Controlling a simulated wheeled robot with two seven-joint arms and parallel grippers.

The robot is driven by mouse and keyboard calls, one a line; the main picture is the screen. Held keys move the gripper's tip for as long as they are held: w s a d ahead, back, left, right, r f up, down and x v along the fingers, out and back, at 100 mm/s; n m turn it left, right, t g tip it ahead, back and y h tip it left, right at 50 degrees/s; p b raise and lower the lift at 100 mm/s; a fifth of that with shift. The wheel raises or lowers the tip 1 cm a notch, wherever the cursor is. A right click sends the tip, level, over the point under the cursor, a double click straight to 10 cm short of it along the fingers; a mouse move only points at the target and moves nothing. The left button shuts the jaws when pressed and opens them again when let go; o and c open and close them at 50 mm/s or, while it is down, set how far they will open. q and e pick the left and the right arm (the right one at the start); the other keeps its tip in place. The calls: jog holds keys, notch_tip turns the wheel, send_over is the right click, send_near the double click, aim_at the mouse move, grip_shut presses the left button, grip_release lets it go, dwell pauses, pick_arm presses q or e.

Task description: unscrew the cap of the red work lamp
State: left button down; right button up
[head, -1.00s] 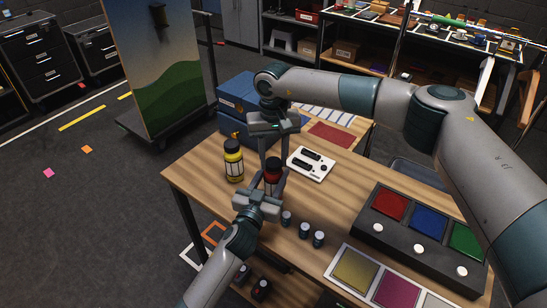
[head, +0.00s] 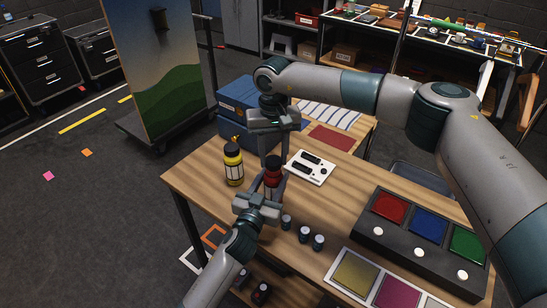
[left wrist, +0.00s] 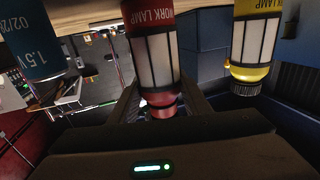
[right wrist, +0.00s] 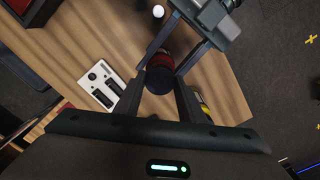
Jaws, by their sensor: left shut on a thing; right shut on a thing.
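The red work lamp (head: 272,176) stands upright on the wooden table, with its dark cap (right wrist: 159,82) on top. My left gripper (head: 270,187) is shut on the lamp's body from the front. The lamp's red body also shows in the left wrist view (left wrist: 153,48), which is upside down. My right gripper (head: 273,157) points down from above, its fingers on either side of the cap and shut on it. Whether the cap has lifted off the body cannot be told.
A yellow work lamp (head: 233,164) stands close left of the red one. A white device (head: 310,167) with dark slots lies to the right. Several batteries (head: 304,232) stand at the front edge. A box with coloured buttons (head: 418,232) is at right; blue boxes (head: 238,98) are behind.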

aim_at(273, 160)
jog(key=shift+r, duration=0.1)
dwell(0.3)
jog(key=shift+r, duration=2)
pick_arm(q)
jog(key=c, duration=0.9)
grip_release()
jog(key=shift+s, duration=0.15)
pick_arm(e)
jog(key=shift+f, duration=0.1)
pick_arm(q)
jog(key=b+v, duration=0.3)
jog(key=v, duration=0.8)
jog(key=shift+s, duration=0.35)
pick_arm(e)
notch_tip(273, 160, down, 3)
jog(key=shift+r, duration=0.1)
pick_arm(q)
jog(key=shift+a, duration=0.15)
